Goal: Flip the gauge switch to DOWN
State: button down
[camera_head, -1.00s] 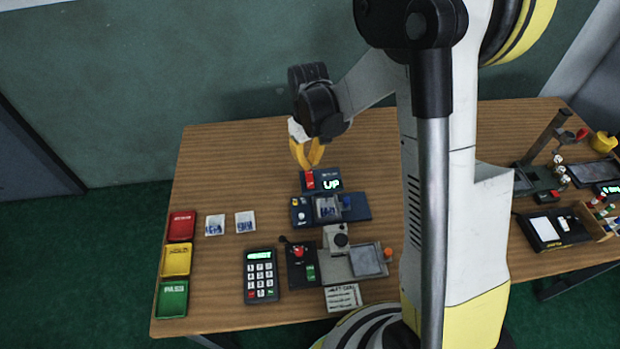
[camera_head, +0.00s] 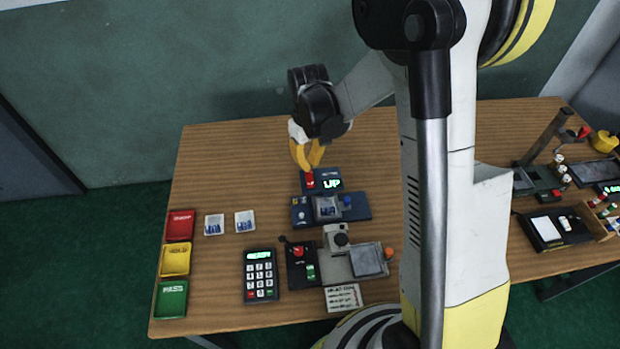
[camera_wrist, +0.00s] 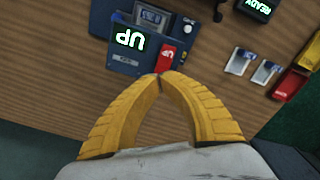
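The gauge is a dark blue block (camera_head: 322,175) near the back middle of the table, with a lit display (camera_head: 332,184) reading UP. Its red switch (camera_head: 309,181) sits left of the display. In the wrist view the block (camera_wrist: 141,65) appears upside down, with its UP display (camera_wrist: 129,38) beside the red switch (camera_wrist: 167,56). My gripper (camera_head: 308,168) has yellow fingers and hangs just behind the switch in the head view. In the wrist view its fingertips (camera_wrist: 161,76) meet at the switch's near end, with nothing seen between them. I cannot tell whether they touch the switch.
A blue fixture (camera_head: 358,207) with a small tray stands in front of the gauge. A keypad (camera_head: 261,275) and a grey machine (camera_head: 338,262) are nearer the front. Red, yellow and green trays (camera_head: 171,299) line the left edge. The table's back left is clear.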

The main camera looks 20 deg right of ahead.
aim_at(309, 171)
jog(key=shift+f+b, duration=1.25)
jog(key=shift+f, duration=0.35)
dwell(0.5)
jog(key=shift+r, duration=0.1)
jog(key=shift+r+p, duration=2.35)
jog(key=shift+r, duration=1.15)
jog(key=s+r+m+t+b, duration=0.1)
jog(key=s+r+m+t, duration=0.1)
jog(key=s+r, duration=0.4)
jog(key=s+r+m+t+b, duration=0.1)
jog(key=s+r+t, duration=0.4)
jog(key=s, duration=0.7)
notch_tip(309, 171, up, 2)
jog(key=shift+r+m+b, duration=0.1)
jog(key=shift+m+b, duration=0.3)
jog(key=shift+b, duration=0.25)
